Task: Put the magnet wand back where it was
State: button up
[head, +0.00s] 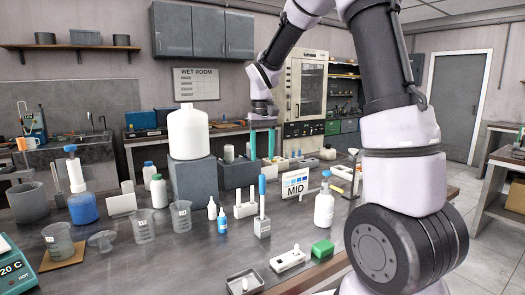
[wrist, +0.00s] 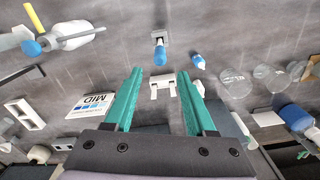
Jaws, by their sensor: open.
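A rod with a blue upper part (head: 262,188) stands upright in a small grey block (head: 262,227) near the middle of the bench. It may be the magnet wand, but I cannot tell for sure. In the wrist view the blue part (wrist: 160,55) shows beyond my fingertips, apart from them. My gripper (head: 262,156) is open and empty, with teal fingers pointing down over the back of the bench. The wrist view shows nothing between the fingers (wrist: 158,76) in their grip. A white two-post stand (head: 245,208) is beside the grey block; it also shows in the wrist view (wrist: 163,89).
A large white jug (head: 188,133) stands on a grey block to the left. A MID sign (head: 295,185) and a white pump bottle (head: 324,209) are to the right. Small dropper bottles (head: 222,220) and beakers (head: 143,226) stand left of the rod.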

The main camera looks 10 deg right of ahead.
jog(key=shift+s+r, duration=0.1)
jog(key=shift+r, duration=0.3)
jog(key=s+d+r+m+t, duration=0.1)
jog(key=s+d+r+t, duration=0.1)
jog(key=s+r, duration=0.2)
jog(key=s+d+r+m+t+y, duration=0.1)
jog(key=s+d+r+m+t, duration=0.1)
jog(key=s, duration=0.8)
jog(key=s+d+r+m+t+y, duration=0.1)
jog(key=s+r+t, duration=0.2)
jog(key=s+r, duration=0.2)
jog(key=s, duration=0.3)
jog(key=shift+d+r+m, duration=0.35)
jog(key=shift+d+m, duration=0.05)
